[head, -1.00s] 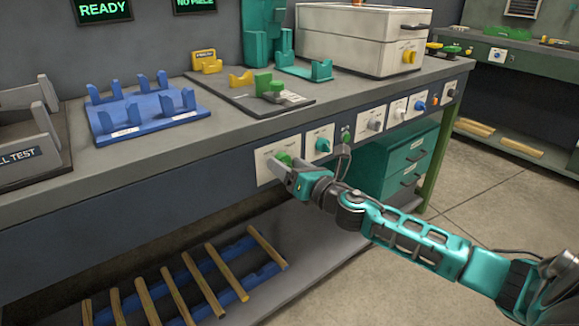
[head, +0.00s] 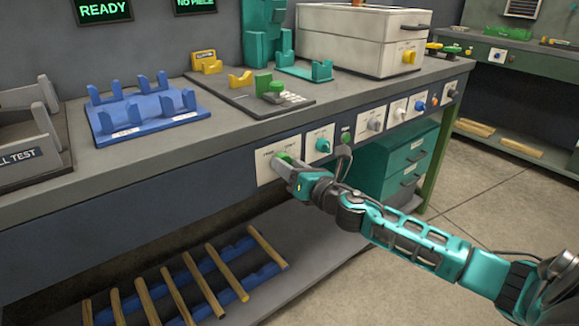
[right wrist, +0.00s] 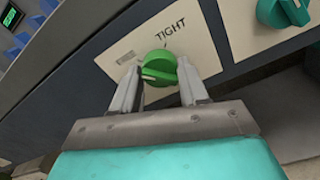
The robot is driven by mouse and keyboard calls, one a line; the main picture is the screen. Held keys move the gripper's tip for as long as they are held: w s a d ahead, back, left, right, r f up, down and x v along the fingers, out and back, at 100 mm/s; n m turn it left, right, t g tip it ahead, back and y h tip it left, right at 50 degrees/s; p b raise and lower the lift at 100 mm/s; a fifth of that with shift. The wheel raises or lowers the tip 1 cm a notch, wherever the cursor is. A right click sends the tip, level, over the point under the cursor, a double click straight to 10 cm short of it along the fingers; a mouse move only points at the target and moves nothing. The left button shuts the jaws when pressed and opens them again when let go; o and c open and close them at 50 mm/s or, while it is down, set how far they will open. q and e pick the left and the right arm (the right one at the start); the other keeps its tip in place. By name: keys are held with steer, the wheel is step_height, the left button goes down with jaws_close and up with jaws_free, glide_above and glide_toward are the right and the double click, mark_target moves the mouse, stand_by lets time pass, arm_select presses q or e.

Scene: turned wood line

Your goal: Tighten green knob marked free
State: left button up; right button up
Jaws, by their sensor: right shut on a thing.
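The green knob (right wrist: 158,66) sits on a pale plate (right wrist: 120,57) on the front of the bench. The word TIGHT reads above the knob in the right wrist view; a second label to its left is too blurred to read. My right gripper (right wrist: 158,78) has one finger on each side of the knob and is shut on it. In the head view the knob (head: 284,156) is partly hidden by my right gripper (head: 283,165). My left gripper is not in view.
A teal knob (head: 322,145) on its own plate is just right of the green one, with more controls farther along. Teal drawers (head: 400,165) stand under the bench. A lower shelf holds wooden strips (head: 172,290). The floor at right is clear.

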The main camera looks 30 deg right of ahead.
arm_select(q)
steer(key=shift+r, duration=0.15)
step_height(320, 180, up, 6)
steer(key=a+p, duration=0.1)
steer(key=p, duration=0.7)
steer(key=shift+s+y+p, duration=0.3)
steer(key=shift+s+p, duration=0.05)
steer(key=shift+p, duration=0.05)
arm_select(e)
steer(key=m, duration=1.7)
steer(key=shift+d+r, duration=0.1)
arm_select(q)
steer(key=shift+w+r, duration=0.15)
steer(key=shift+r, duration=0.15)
arm_select(e)
steer(key=shift+m, duration=0.4)
steer(key=o, duration=1.1)
steer(key=shift+c, duration=0.2)
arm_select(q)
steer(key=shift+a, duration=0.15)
